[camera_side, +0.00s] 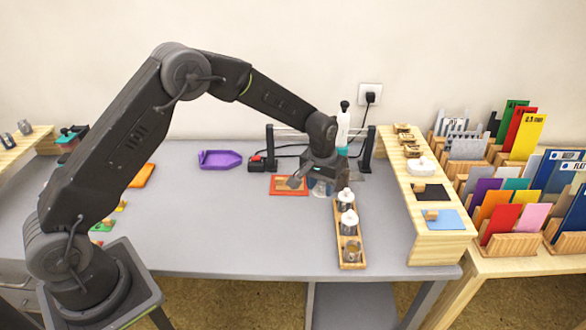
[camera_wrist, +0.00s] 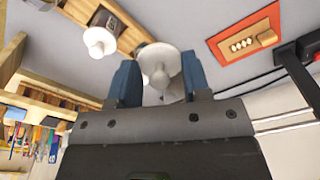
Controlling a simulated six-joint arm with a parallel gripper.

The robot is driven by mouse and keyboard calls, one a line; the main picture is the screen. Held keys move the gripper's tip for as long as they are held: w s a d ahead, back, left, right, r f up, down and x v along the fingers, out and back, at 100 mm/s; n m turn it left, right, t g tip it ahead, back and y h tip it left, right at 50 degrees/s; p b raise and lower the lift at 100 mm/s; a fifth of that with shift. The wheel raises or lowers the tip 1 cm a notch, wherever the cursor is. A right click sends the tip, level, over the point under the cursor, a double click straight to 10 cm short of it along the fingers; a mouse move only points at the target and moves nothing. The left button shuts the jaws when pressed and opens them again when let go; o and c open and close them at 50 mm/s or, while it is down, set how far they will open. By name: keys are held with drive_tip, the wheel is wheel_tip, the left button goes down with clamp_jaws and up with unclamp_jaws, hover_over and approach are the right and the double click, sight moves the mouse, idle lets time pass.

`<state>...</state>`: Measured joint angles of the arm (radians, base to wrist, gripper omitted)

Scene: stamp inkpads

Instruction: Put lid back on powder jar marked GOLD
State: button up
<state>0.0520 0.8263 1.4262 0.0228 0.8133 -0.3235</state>
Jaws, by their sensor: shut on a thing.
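A narrow wooden tray (camera_side: 341,262) holds small jars in a row. The front jar (camera_side: 351,250) looks lidless, with brownish-gold contents; I cannot read its mark. Behind it are two white lids with round knobs, a middle one (camera_side: 349,219) and a rear one (camera_side: 345,196). My gripper (camera_side: 326,180) is at the tray's far end, pointing down. In the wrist view, my gripper's blue fingers (camera_wrist: 160,80) stand either side of a white knobbed lid (camera_wrist: 158,59) and are shut on it. Another white lid (camera_wrist: 98,42) is to its left. Whether a jar is under the held lid is hidden.
A wooden shelf (camera_side: 442,245) with stamps and inkpads stands right of the tray. An orange-red mat (camera_side: 304,190) lies left of my gripper, with a purple tray (camera_side: 220,159) beyond. A dark frame (camera_side: 366,150) stands behind. The grey table's (camera_side: 245,235) front middle is clear.

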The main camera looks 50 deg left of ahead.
sight(354, 246)
drive_tip(key=s+d+m, duration=0.1)
drive_tip(key=d, duration=0.3)
drive_tip(key=s+d+m, duration=0.1)
drive_tip(key=d, duration=0.4)
drive_tip(key=s+d+m, duration=0.1)
drive_tip(key=d, duration=0.4)
drive_tip(key=shift+s+r+m, duration=0.1)
drive_tip(key=shift+r+m, duration=0.2)
drive_tip(key=shift+d+f, duration=0.1)
drive_tip(key=shift+d, duration=0.05)
drive_tip(key=shift+f, duration=3.05)
drive_tip(key=shift+f, duration=0.15)
drive_tip(key=o, duration=1)
drive_tip(key=shift+c, duration=0.2)
drive_tip(key=shift+o, duration=0.3)
drive_tip(key=o, duration=0.4)
